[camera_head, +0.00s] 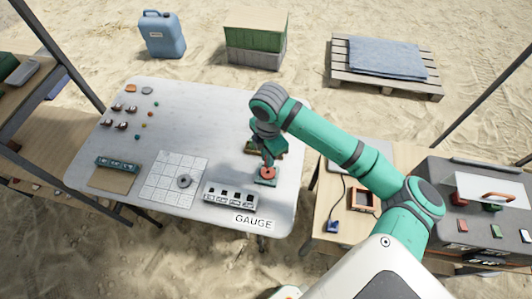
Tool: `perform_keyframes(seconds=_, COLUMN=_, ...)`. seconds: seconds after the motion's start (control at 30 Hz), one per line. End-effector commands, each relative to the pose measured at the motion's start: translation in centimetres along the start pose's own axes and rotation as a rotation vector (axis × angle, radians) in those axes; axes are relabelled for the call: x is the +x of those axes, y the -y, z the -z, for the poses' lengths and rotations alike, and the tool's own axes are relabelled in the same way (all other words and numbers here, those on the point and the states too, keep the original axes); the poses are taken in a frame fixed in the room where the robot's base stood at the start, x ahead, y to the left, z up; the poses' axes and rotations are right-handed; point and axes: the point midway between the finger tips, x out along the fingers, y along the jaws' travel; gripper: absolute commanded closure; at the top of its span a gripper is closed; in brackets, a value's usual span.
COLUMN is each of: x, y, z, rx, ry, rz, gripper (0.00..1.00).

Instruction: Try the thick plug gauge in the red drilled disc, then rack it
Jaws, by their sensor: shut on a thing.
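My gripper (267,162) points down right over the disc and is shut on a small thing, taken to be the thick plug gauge. The gauge is mostly hidden by the fingers. I cannot tell whether its tip is in the disc's hole or just above it. The white gauge rack (230,197) stands at the table's front, left of the disc, with several dark spots along it. A "GAUGE" label (254,221) lies in front of it.
A teal strip holder (117,163) and several small finds (120,124) are at the left. A green-and-brown object (277,146) stands close behind my gripper. The table's back middle is clear.

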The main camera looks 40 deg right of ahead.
Motion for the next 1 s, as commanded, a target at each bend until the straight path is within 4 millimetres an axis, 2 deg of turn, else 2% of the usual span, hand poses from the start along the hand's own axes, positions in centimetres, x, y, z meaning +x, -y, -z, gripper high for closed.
perform_keyframes(seconds=0.53, x=3.4, y=-0.2, z=0.4, rx=-0.008, ry=0.001, rz=0.001, gripper=1.00)
perform_keyframes(seconds=1.0, x=3.9, y=-0.1, z=0.1, rx=-0.004, ry=0.000, rz=0.000, gripper=1.00)
